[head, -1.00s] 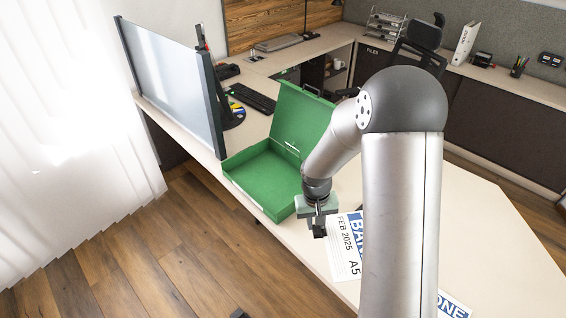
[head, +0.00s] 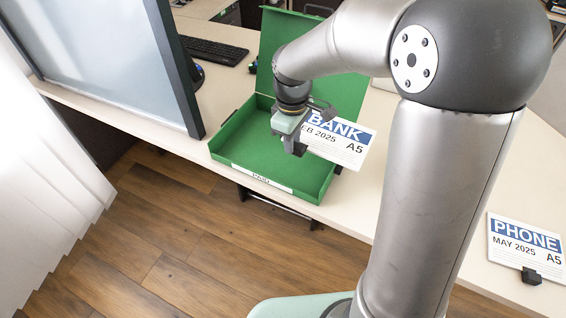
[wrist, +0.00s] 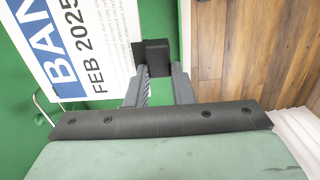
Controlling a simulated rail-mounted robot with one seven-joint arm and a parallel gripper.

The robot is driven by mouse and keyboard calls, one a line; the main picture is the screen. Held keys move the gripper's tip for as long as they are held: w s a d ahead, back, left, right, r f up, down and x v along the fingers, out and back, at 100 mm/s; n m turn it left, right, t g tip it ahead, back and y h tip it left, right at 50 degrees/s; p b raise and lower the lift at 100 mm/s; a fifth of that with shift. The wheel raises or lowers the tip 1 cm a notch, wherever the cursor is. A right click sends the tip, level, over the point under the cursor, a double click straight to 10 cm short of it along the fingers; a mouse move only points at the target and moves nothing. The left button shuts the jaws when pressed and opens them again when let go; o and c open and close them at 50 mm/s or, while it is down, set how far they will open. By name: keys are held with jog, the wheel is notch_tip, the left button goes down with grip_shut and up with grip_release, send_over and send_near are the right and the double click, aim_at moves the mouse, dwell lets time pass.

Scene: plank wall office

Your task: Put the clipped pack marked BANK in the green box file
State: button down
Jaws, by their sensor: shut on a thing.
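The pack marked BANK (head: 345,142), a white sheet with a blue band reading FEB 2025 and A5, is held by my gripper (head: 293,146) above the right part of the green box file (head: 240,143). In the wrist view the pack (wrist: 95,50) fills the upper left, and its black clip (wrist: 152,54) sits between the fingertips of my gripper (wrist: 157,75). The gripper is shut on the clip. The box file stands open on the desk, its lid raised at the back and a white label on its front. The pack and arm hide part of its inside and right wall.
A second pack marked PHONE (head: 525,245) lies on the desk at the right. A grey screen panel (head: 105,50) stands left of the box file, with a keyboard (head: 215,51) behind. The desk's front edge (head: 345,222) runs close to the box; wooden floor lies below.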

jog(key=shift+s+a+f+n, duration=0.1)
jog(key=shift+a+f+n, duration=0.1)
jog(key=shift+a+n, duration=0.1)
jog(key=w+a+f, duration=0.2)
jog(key=w+a, duration=0.1)
jog(key=w+a+f+p, duration=0.1)
jog(key=w+a+f, duration=0.1)
jog(key=w+f, duration=0.1)
jog(key=w+a+f, duration=0.3)
jog(key=w, duration=0.1)
jog(key=shift+a+f, duration=0.25)
jog(key=shift+a, duration=0.05)
jog(key=shift+w+a+f+p, duration=0.2)
jog(key=shift+w+f+p, duration=0.1)
jog(key=shift+f, duration=1.75)
